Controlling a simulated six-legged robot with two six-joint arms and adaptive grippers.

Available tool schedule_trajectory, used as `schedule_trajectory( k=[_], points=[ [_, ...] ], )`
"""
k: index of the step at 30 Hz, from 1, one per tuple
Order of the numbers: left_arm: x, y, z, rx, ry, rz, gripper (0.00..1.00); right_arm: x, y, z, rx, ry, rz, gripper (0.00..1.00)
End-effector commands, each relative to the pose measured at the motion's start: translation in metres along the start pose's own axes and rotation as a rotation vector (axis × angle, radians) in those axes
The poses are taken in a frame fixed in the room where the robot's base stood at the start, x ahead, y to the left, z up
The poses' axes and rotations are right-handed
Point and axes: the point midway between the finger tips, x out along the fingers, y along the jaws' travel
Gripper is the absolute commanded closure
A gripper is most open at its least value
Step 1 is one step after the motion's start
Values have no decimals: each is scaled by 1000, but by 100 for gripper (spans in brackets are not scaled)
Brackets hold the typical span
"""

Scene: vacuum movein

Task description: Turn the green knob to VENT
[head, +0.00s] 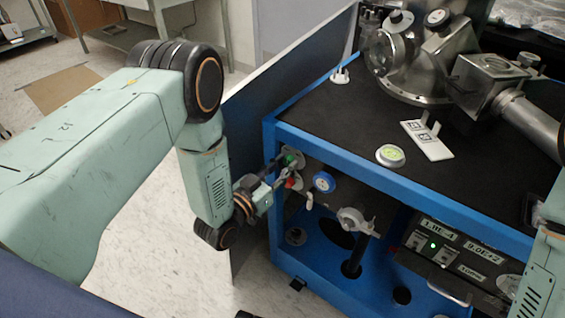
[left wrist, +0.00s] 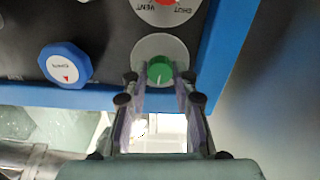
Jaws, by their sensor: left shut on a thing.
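The green knob (head: 291,160) is at the upper left of the dark front panel, under the blue frame edge. In the left wrist view the green knob (left wrist: 160,69) sits on a round grey plate (left wrist: 150,45) and has a pale pointer line toward the bottom of that picture. My left gripper (head: 281,168) is at the panel, and the left wrist view shows its two fingers (left wrist: 162,78) on either side of the knob, shut on it. No lettering is readable on this knob's plate. My right gripper is out of view.
A red knob (left wrist: 165,2) on a plate lettered VENT and SHUT is close by. A blue knob (head: 323,182) is beside them. A grey valve handle (head: 355,221) and a lit gauge box (head: 450,255) are farther right. The blue frame (head: 400,190) borders the panel.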

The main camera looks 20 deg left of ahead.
Motion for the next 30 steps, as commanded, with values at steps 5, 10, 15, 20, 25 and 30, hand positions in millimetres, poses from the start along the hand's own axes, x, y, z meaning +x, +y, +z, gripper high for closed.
schedule_trajectory(
  k=[5, 10, 15, 20, 25, 30],
  points=[
    [0, 1, -1, 166, -2, 1, 100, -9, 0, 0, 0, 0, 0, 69],
    [0, 0, -1, 321, -2, 1, 100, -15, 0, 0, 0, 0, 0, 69],
    [0, 0, 0, 456, -2, 1, 100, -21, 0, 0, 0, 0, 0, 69],
    [0, 0, 0, 559, -2, 1, 100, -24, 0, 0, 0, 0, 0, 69],
    [0, 0, 0, 633, -2, 0, 100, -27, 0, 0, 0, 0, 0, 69],
    [0, 0, 0, 676, -2, 0, 100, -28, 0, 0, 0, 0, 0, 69]
  ],
)
